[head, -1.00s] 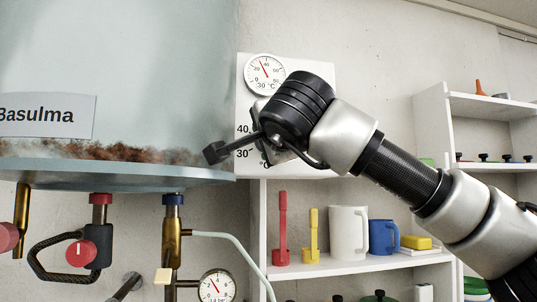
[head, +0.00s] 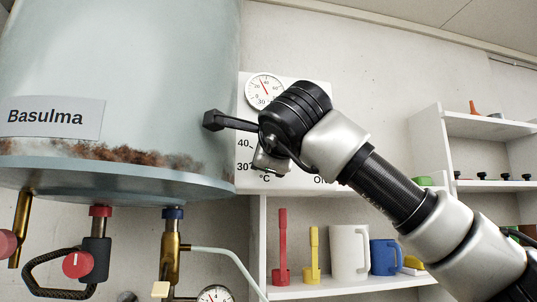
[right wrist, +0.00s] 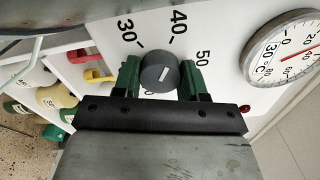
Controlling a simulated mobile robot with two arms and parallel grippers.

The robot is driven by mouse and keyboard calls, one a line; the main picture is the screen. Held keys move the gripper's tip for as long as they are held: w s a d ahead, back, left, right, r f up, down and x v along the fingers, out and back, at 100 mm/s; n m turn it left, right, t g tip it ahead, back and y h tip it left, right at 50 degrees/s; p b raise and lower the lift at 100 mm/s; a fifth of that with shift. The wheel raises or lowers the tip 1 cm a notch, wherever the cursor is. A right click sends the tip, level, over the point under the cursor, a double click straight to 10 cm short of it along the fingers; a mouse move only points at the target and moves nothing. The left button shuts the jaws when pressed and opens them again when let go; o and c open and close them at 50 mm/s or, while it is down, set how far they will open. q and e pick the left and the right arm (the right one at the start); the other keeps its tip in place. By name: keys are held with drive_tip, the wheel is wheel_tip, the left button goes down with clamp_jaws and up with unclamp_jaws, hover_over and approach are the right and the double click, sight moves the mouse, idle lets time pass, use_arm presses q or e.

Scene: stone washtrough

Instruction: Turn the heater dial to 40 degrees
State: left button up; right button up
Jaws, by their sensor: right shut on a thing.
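The heater dial (right wrist: 160,71) is a round grey knob on the white panel (head: 300,184). In the right wrist view it sits between the green fingers of my right gripper (right wrist: 160,80), which is shut on it. A white line on its face slants to the upper right, roughly between the printed 40 and 50. The marks 30, 40 and 50 show around it; another mark below is partly covered. In the head view my right wrist hides the dial. My left gripper is not in view.
A round thermometer (head: 265,91) is on the panel above my wrist. The blue-grey tank (head: 130,70) labelled Basulma stands close on the left, with a red-knobbed valve (head: 77,264) below. Shelves with a white jug (head: 349,253) are below and right.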

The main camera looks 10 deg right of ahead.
drive_tip(key=shift+r, duration=0.2)
drive_tip(key=o, duration=0.9)
drive_tip(key=shift+f, duration=0.1)
drive_tip(key=shift+o, duration=0.2)
drive_tip(key=s+b, duration=0.3)
drive_tip(key=s, duration=0.8)
